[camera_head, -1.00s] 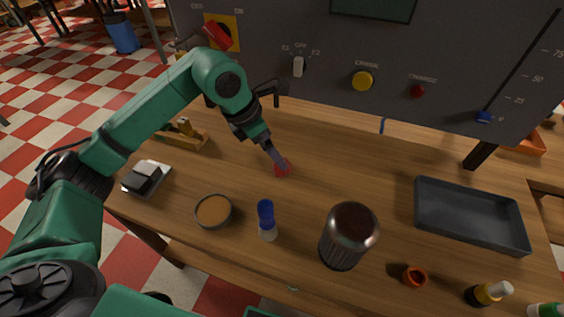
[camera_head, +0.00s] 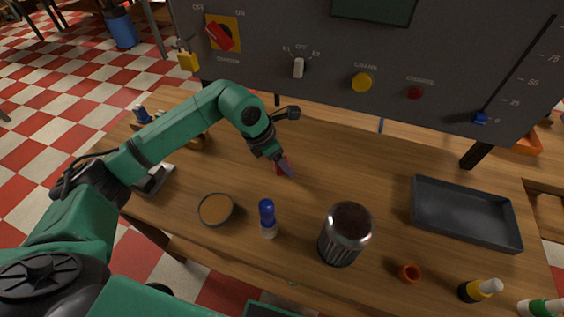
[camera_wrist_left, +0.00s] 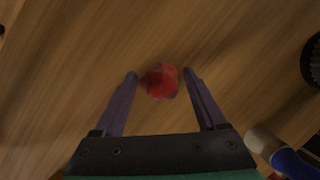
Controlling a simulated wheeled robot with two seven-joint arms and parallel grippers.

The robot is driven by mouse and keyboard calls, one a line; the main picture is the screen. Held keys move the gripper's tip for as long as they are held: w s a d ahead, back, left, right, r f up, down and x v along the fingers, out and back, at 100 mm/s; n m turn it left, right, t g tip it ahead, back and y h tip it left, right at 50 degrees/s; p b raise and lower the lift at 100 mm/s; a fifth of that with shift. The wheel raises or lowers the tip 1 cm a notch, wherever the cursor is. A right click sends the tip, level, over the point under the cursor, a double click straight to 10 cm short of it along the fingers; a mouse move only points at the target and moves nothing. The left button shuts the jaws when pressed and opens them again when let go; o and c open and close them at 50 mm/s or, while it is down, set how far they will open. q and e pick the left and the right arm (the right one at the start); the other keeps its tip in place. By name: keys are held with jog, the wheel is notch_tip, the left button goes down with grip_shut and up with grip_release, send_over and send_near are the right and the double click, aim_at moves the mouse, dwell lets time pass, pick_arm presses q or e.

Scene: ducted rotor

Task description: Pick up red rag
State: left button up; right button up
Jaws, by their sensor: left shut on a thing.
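The red rag (camera_head: 280,159) is a small crumpled bundle at the middle-left of the wooden table, partly hidden by a finger in the head view. My left gripper (camera_head: 285,169) reaches down to it from the left. In the left wrist view, the rag (camera_wrist_left: 160,81) lies between the fingertips of the left gripper (camera_wrist_left: 159,75), which is shut on it. The rag is at or close to the table surface; I cannot tell whether it is lifted. My right gripper is not in view.
A brown-filled bowl (camera_head: 216,209), a blue-capped bottle (camera_head: 267,218) and a metal canister (camera_head: 345,234) stand in front of the rag. A dark tray (camera_head: 465,236) is at right. A grey control panel (camera_head: 330,60) rises behind.

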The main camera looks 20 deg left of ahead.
pick_arm(q)
notch_tip(320, 180, up, 20)
jog(key=b, duration=0.1)
jog(key=shift+b, duration=0.35)
